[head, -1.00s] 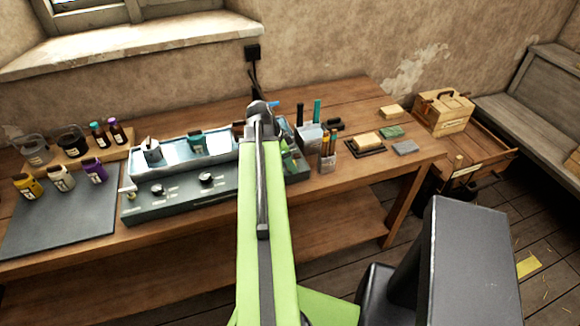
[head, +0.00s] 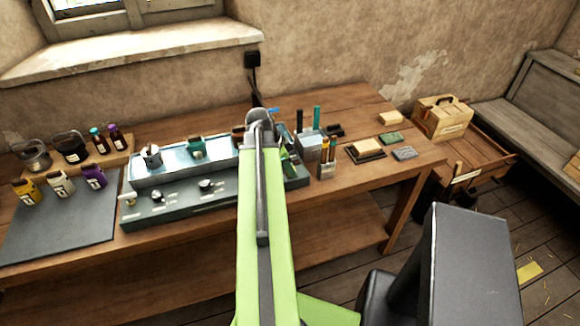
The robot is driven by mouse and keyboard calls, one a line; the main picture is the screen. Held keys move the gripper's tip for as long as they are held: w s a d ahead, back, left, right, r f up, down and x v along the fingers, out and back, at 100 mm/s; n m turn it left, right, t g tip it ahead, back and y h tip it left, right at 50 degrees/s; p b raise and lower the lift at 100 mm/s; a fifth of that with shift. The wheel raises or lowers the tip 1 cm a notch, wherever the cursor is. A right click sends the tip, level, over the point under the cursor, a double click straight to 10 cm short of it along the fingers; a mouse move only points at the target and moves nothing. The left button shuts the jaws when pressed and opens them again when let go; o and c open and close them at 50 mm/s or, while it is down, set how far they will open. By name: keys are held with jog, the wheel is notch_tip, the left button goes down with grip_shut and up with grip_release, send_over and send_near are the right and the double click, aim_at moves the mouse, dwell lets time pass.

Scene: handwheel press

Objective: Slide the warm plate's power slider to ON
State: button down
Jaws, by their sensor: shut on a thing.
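The warm plate appears to be the long grey-green unit (head: 165,211) on the wooden bench, with a pale blue, shiny top and dark knobs on its sloped front. A small pale knob or lever (head: 129,201) stands at its left end. My green arm reaches forward over the right part of the unit and covers a strip of its front. The grey end of my arm shows above the bench, but my gripper's jaws are hidden behind it. I cannot make out the power slider or its position. A green part shows just right of my arm.
A grey mat (head: 62,228) with several small bottles lies left of the unit. Right of my arm stand a pen holder (head: 311,143), sponge-like blocks (head: 390,137) and a wooden box (head: 441,118). The bench's right end has some free room.

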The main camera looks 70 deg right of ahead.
dwell(0.9)
jog(key=w+d, duration=0.4)
jog(key=shift+d, duration=0.35)
jog(key=shift+s, duration=0.1)
jog(key=c, duration=1.1)
grip_release()
